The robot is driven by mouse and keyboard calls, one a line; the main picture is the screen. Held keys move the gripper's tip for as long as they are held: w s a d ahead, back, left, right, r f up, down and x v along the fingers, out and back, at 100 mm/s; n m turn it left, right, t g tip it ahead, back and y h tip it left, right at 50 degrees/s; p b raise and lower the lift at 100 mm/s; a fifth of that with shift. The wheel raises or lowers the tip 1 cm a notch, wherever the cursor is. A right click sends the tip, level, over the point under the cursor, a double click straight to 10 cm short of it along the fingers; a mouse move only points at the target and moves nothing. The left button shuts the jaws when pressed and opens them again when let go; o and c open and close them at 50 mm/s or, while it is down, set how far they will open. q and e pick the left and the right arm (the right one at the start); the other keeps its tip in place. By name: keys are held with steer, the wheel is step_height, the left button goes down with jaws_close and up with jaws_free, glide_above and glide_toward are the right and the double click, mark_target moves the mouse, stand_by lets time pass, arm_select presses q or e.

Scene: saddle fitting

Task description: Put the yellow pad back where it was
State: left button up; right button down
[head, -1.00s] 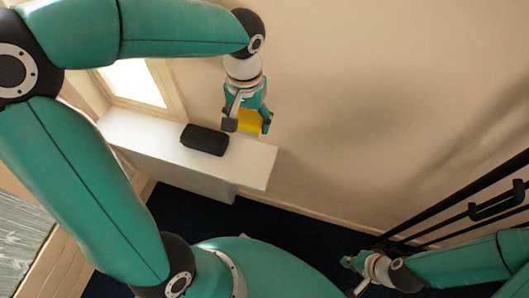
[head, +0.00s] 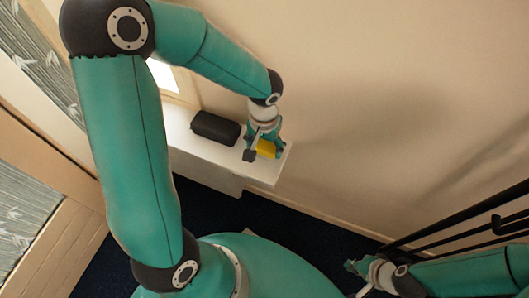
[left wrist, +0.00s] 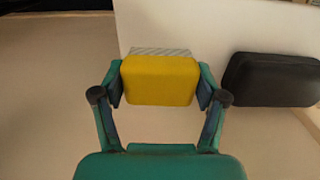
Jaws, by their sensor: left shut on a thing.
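The yellow pad (head: 266,149) is between the fingers of my left gripper (head: 264,150), at the right end of the white ledge in the head view. In the left wrist view the yellow pad (left wrist: 160,81) fills the space between both fingertips of the left gripper (left wrist: 160,90), which is shut on it. A thin grey striped strip (left wrist: 158,51) shows along the pad's far edge. I cannot tell whether the pad touches the ledge. My right gripper (head: 360,275) is low at the right, away from the pad; its fingers are too small to judge.
A black case (head: 215,128) lies on the white ledge (head: 205,161), left of the pad; it also shows in the left wrist view (left wrist: 272,80). A plain wall stands behind. Black rails (head: 460,222) are at the right. The dark floor (head: 205,205) lies below the ledge.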

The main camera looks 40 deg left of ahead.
mark_target(264, 153)
arm_select(q)
step_height(264, 153, down, 4)
steer(key=shift+r+b, duration=0.2)
steer(key=shift+b, duration=0.25)
steer(key=shift+c, duration=0.4)
steer(key=o, duration=1.1)
steer(key=shift+r, duration=0.1)
step_height(264, 153, up, 12)
steer(key=p, duration=0.3)
